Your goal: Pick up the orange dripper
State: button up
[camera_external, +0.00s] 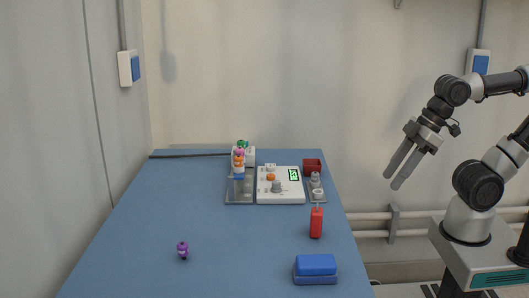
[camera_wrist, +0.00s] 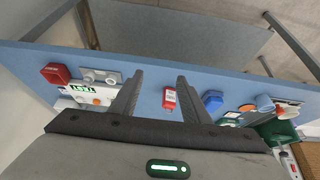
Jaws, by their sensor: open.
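My gripper (camera_external: 391,182) is open and empty, held in the air to the right of the blue table. In the wrist view its two fingers (camera_wrist: 160,76) are spread, with the table beyond them. A small orange piece (camera_external: 270,177) sits on the white device with a green display; an orange piece also shows there in the wrist view (camera_wrist: 97,101). More orange shows in a coloured stack (camera_external: 239,161) left of the device. Another small orange object (camera_wrist: 247,107) lies right of the blue block in the wrist view. I cannot tell which is the dripper.
A red bottle (camera_external: 316,222) and a blue block (camera_external: 316,266) stand along the right of the table (camera_external: 140,220). A purple piece (camera_external: 183,249) is near the front left. A dark red box (camera_external: 312,164) stands at the back right. The table's middle is clear.

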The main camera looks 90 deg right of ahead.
jog(key=w+d+r+m+p, duration=0.1)
jog(key=w+d+r+p, duration=0.3)
jog(key=w+r+p, duration=0.6)
jog(key=w+d+r+p, duration=0.45)
jog(key=w+r, duration=0.25)
jog(key=w, duration=0.7)
jog(key=g+p, duration=0.1)
jog(key=p, duration=0.3)
send_over(241, 157)
jog(key=s, duration=0.3)
notch_tip(241, 157, down, 12)
jog(key=shift+m+h, duration=0.3)
jog(key=shift+m, duration=0.1)
jog(key=shift+w+x, duration=0.2)
jog(key=shift+x, duration=1.3)
jog(key=shift+w+x, duration=0.15)
jog(key=shift+x, duration=1.4)
jog(key=shift+r, duration=0.2)
grip_shut()
